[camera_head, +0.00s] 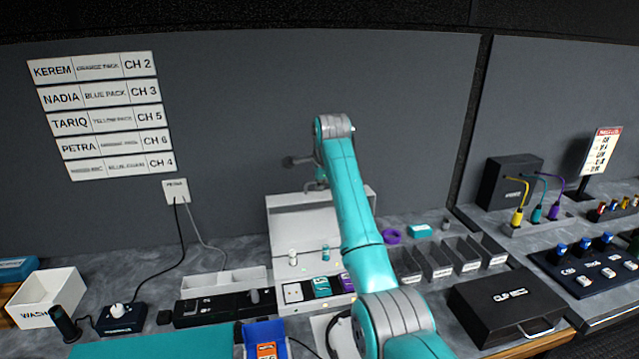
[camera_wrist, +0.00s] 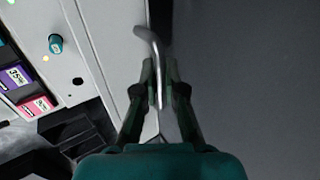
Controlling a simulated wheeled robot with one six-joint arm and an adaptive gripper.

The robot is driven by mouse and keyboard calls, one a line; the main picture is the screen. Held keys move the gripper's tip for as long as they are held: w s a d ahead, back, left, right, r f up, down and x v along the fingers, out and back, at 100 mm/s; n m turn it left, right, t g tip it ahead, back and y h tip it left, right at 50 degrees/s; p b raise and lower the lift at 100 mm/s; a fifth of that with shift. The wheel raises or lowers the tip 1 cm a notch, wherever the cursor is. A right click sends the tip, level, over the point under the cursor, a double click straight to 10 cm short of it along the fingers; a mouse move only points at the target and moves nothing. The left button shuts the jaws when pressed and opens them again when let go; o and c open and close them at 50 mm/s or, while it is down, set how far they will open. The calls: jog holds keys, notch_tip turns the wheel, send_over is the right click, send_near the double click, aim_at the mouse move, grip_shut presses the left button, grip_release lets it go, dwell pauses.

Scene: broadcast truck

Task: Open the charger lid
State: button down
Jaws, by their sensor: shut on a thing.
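The white charger (camera_head: 318,290) stands on the bench in the head view, its front bays holding small packs with colored labels. Its white lid panel (camera_head: 290,222) rises behind the bays and looks raised, though its exact angle is hard to judge. In the wrist view, packs with purple and pink labels (camera_wrist: 18,77) and a teal knob (camera_wrist: 56,44) show at the left. My gripper (camera_wrist: 160,88) is shut on a thin bent metal handle (camera_wrist: 146,34) beside the white panel. In the head view my gripper (camera_head: 316,185) is at the panel's top edge, partly hidden by my arm.
Grey bins (camera_head: 440,262) and a black case (camera_head: 507,305) stand to the right. A white wash bin (camera_head: 47,300) and a plugged black box (camera_head: 121,318) are at the left. The grey wall (camera_head: 240,120) is close behind the charger.

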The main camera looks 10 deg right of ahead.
jog(key=c, duration=1.3)
grip_release()
jog(key=shift+o, duration=0.2)
jog(key=v, duration=1.2)
